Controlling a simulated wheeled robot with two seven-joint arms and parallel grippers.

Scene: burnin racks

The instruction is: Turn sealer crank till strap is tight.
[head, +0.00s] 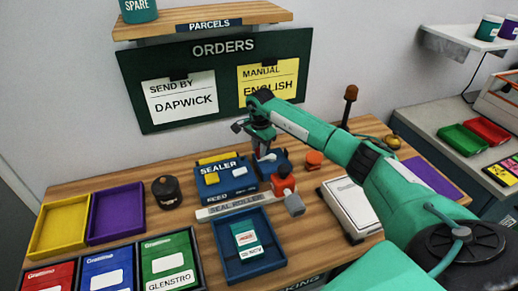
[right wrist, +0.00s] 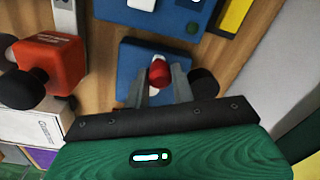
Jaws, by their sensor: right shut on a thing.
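The blue sealer (head: 228,184), marked SEALER and FEED, stands on the wooden bench in the head view. Right of it is a smaller blue block (right wrist: 133,58) carrying a crank with a red knob (right wrist: 158,72). My right gripper (head: 262,153) reaches down over this block. In the right wrist view its two grey fingers (right wrist: 162,85) stand on either side of the red knob, shut on it. The gripper hides most of the crank in the head view. I cannot make out the strap or its tightness. My left gripper is not in view.
A red block with a black knob (right wrist: 48,62) stands close beside the crank block. The seal roller bar (head: 240,206) and a blue tray with a teal packet (head: 247,238) lie in front. A white box (head: 350,206) is at right, below my arm.

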